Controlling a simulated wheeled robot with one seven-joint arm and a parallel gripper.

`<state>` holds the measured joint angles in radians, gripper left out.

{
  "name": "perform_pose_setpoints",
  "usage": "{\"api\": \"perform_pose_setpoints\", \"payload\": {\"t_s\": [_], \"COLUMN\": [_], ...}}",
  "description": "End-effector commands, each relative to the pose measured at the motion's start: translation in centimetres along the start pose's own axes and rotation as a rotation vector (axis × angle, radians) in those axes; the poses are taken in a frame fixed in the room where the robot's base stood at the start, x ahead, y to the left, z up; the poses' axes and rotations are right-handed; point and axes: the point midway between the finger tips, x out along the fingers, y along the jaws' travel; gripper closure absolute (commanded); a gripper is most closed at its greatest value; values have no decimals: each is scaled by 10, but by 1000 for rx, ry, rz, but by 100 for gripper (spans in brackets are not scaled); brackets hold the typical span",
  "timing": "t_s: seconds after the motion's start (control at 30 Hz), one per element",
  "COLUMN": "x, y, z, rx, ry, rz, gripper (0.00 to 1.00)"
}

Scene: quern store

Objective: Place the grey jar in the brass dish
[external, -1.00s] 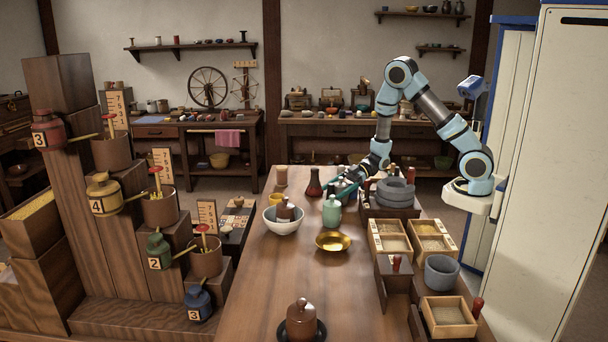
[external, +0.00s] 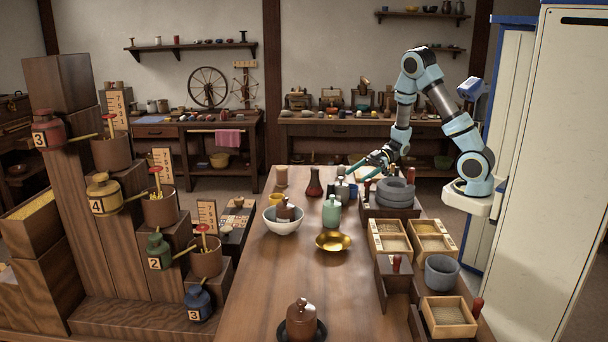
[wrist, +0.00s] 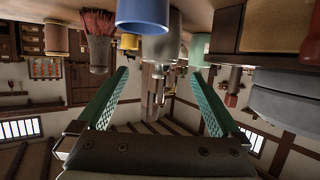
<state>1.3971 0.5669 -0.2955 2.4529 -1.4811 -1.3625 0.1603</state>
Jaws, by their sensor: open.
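The grey jar (external: 342,189) stands on the table, partly hidden behind the pale green jar (external: 332,211). In the wrist view, which looks upside down, the grey jar (wrist: 168,46) shows beyond my fingertips, roughly between them. The brass dish (external: 333,242) sits empty on the table, in front of the green jar. My gripper (external: 361,171) is open and empty, behind and to the right of the grey jar and apart from it. Its two green fingers (wrist: 158,73) are spread wide in the wrist view.
A white bowl (external: 284,225) holding a brown jar and a dark red vase (external: 314,184) stand left of the grey jar. A blue cup (wrist: 143,14) is close by it. Stacked grey stone rings (external: 395,193) stand at right.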

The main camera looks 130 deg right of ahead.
Motion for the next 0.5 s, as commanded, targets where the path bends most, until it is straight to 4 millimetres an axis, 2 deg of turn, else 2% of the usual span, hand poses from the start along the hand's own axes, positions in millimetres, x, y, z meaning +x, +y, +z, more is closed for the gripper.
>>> {"api": "perform_pose_setpoints", "payload": {"t_s": [0.27,0.5], "x": [-1,-19], "y": [0,0], "z": [-5,-53], "rx": [-3,-12], "ry": [1,4], "rz": [1,2], "gripper": [0,0]}}
